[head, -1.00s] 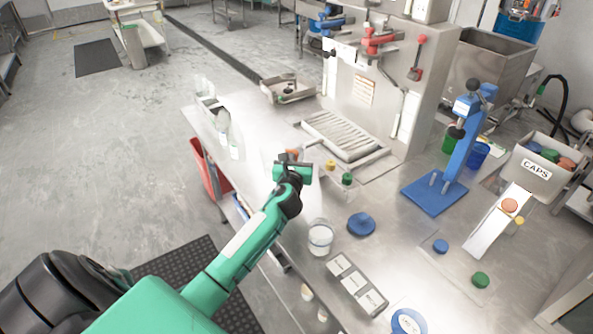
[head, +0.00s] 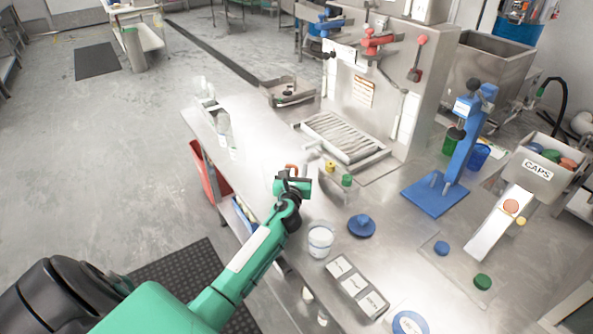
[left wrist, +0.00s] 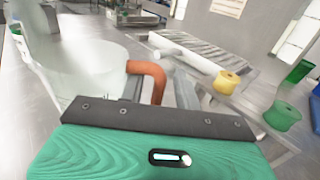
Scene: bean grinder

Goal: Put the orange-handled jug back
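The orange-handled jug (left wrist: 80,70) is clear and fills the left of the left wrist view. Its curved orange handle (left wrist: 150,72) lies between the grey fingers of my left gripper (left wrist: 158,92), which looks shut on it. In the head view my left gripper (head: 292,180) is over the near-left part of the steel counter, with a bit of the orange handle (head: 291,168) showing just beyond it. The clear jug body is hard to make out in the head view. I cannot tell its height above the counter. My right gripper is not in view.
A clear cup (head: 320,240), a blue lid-like piece (head: 361,226) and a labelled tray (head: 357,287) are nearer. A slatted drip tray (head: 345,138) lies behind. Clear bottles (head: 223,124) stand at the left edge.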

